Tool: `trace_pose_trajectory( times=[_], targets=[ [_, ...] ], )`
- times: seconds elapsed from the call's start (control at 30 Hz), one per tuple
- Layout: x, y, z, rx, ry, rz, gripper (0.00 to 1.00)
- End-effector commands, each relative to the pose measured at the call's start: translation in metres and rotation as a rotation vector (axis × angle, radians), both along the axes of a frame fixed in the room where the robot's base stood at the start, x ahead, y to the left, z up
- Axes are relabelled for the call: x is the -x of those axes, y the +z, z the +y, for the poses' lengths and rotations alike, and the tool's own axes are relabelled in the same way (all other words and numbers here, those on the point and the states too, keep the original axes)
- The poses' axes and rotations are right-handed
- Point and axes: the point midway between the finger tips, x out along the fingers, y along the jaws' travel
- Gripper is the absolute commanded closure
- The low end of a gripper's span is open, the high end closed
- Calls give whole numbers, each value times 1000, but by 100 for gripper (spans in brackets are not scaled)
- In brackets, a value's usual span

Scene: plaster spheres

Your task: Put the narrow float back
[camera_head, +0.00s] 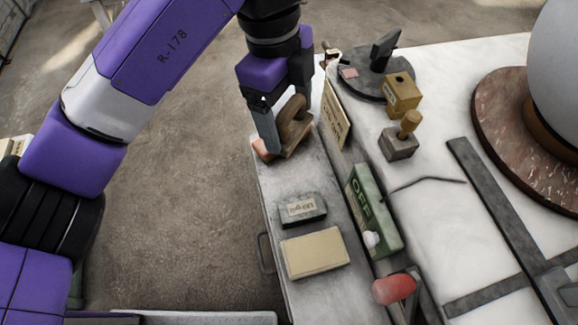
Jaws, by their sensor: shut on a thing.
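My gripper (284,134) is low over the far end of the narrow grey side shelf (333,295). It is shut on a brown wooden piece with a curved handle (294,122), which looks like the narrow float. One dark finger shows on the left of the handle; the other is mostly hidden. The float's underside is partly hidden, so I cannot tell whether it touches the shelf. An orange-pink piece (262,151) shows at the left below the finger; I cannot tell whether it belongs to the float.
A labelled grey block (301,208) and a beige block (316,253) lie nearer on the shelf. A wooden sign (335,114) and a green OFF box (373,211) stand along its right. The white table (440,90) holds a large sphere (558,62) and dark metal bars (488,185).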

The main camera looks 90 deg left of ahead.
Motion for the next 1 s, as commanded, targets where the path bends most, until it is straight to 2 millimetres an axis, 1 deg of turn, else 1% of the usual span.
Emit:
trace_pose_trajectory(
  times=[0.03, 0.2, 0.3, 0.4, 0.5, 0.67, 0.9, 1.0],
  targets=[
    [-1, -14, -1, 6, 1, -3, 70],
    [-2, -56, -2, 5, 1, -5, 70],
    [-2, -80, -2, 6, 2, -5, 70],
    [0, -97, -1, 3, 4, -2, 70],
    [0, -110, 0, 1, 2, -2, 70],
    [0, -122, 0, 1, 3, -1, 70],
    [0, -154, 0, 2, 3, -1, 70],
    [0, -161, 0, 1, 3, -2, 70]
  ],
)
